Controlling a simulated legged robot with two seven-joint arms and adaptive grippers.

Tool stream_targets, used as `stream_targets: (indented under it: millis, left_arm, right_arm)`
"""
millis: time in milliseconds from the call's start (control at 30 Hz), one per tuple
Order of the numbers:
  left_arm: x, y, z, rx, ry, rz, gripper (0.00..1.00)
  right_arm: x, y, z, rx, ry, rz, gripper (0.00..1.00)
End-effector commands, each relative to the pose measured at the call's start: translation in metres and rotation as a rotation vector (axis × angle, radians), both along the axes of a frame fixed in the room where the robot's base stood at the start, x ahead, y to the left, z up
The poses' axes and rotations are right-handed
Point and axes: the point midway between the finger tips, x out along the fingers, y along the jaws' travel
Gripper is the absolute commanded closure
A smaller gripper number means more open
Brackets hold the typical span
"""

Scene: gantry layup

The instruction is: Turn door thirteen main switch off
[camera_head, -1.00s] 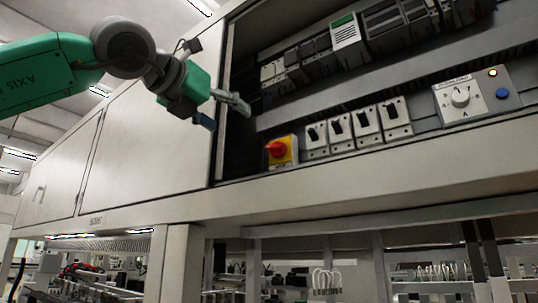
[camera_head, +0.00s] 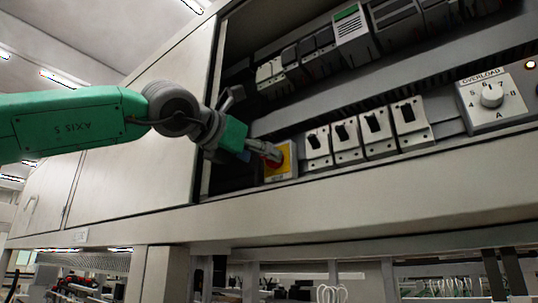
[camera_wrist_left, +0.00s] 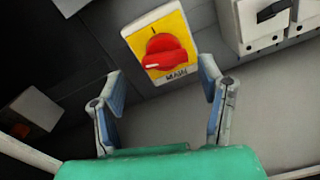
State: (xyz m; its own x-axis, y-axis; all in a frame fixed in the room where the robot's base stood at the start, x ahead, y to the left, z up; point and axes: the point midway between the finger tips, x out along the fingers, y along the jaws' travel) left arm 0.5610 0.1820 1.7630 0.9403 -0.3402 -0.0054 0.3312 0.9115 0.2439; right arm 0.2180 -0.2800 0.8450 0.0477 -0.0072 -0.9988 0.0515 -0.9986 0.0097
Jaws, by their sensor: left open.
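The main switch is a red rotary knob (camera_wrist_left: 166,54) on a yellow plate (camera_wrist_left: 175,25) marked MAIN, in the left wrist view. In the head view the yellow plate (camera_head: 287,157) shows at the lower left of the open cabinet, its knob partly hidden by my gripper. My left gripper (camera_wrist_left: 163,85) is open, with a blue-padded finger on each side below the knob. The knob lies just beyond the fingertips, between their lines, and nothing is held. In the head view the left gripper (camera_head: 272,156) reaches to the plate. My right gripper is not in view.
Several breakers (camera_head: 345,138) stand in a row right of the switch. An overload dial (camera_head: 491,95) sits farther right. More modules (camera_head: 320,45) fill the upper rail. The cabinet's lower ledge (camera_head: 350,200) runs beneath, and a pale door panel (camera_head: 150,130) is at left.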

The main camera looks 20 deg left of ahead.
Motion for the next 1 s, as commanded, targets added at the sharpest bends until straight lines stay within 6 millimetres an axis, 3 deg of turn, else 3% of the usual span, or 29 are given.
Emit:
stream_targets:
  millis: [233, 600, 633, 767, 1000]
  left_arm:
    - [0.025, -0.013, 0.003, 0.001, -0.004, -0.002, 0.38]
    - [0.032, -0.013, 0.001, 0.000, -0.003, -0.001, 0.38]
    - [0.032, -0.013, 0.001, -0.001, -0.003, -0.001, 0.45]
    - [0.031, -0.013, 0.002, 0.000, -0.004, -0.001, 0.91]
    - [0.030, -0.013, 0.001, -0.057, 0.017, -0.002, 0.90]
  right_arm:
    - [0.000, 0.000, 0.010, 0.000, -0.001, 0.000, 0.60]
    - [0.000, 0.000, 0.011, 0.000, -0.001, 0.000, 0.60]
    - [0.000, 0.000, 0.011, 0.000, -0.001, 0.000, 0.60]
    - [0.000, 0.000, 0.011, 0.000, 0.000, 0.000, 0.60]
    - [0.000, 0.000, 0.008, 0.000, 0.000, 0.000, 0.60]
